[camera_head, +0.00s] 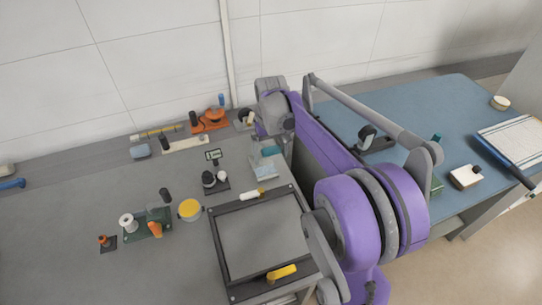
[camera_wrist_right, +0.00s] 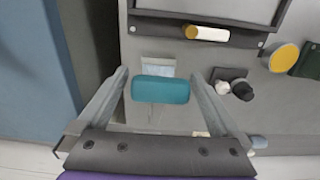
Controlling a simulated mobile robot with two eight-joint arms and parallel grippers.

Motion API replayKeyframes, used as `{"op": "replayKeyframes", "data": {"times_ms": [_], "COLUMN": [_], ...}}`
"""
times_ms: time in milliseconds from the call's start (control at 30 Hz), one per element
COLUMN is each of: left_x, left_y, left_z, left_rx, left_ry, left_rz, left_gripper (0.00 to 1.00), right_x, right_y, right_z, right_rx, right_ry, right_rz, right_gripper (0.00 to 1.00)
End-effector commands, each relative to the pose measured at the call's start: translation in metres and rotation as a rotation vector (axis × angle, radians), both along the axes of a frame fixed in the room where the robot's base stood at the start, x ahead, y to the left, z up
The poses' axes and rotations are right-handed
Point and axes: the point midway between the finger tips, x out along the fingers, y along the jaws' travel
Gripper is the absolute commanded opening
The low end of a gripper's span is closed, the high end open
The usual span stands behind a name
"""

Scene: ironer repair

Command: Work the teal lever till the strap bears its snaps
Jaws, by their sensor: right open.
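The teal lever (camera_wrist_right: 160,90) shows as a thick teal bar in the right wrist view. It also shows in the head view (camera_head: 270,151), at the back edge of the grey bench near the purple arm. My right gripper (camera_wrist_right: 158,78) is open, with one finger on each side of the lever. I see gaps between fingers and bar, and cannot tell the depth. In the head view my right gripper (camera_head: 268,130) is small and partly hidden by its wrist. A pale clear plate (camera_wrist_right: 155,68) lies beside the lever. I cannot make out the strap or its snaps. My left gripper is not in view.
A white cylinder (camera_head: 249,195), a black knobbed device (camera_head: 215,183) and a yellow lid (camera_head: 190,210) stand nearby. A blue-topped table (camera_head: 345,112) is to the right. The bench's left front is clear.

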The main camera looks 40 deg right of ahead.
Motion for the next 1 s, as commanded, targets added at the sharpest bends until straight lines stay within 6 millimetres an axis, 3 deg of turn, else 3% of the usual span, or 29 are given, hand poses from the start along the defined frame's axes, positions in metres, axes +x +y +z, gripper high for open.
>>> {"op": "replayKeyframes", "data": {"times_ms": [133, 433, 900, 1000], "left_x": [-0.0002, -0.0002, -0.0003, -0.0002], "left_y": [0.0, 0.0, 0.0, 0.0], "left_z": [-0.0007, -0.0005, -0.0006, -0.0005], "left_rx": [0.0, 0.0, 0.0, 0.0], "left_ry": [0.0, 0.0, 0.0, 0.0], "left_rz": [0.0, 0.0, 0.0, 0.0], "left_gripper": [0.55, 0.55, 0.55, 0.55], "right_x": [0.0, -0.0001, -0.0002, -0.0002], "right_y": [0.0002, 0.0003, 0.0003, 0.0003], "right_z": [-0.01, -0.0114, -0.0112, -0.0111], "right_rx": [0.0, 0.0, 0.0, 0.0], "right_ry": [0.0, 0.0, 0.0, 0.0], "right_rz": [0.0, 0.0, 0.0, 0.0], "right_gripper": [1.0, 0.98, 0.14, 0.0]}}
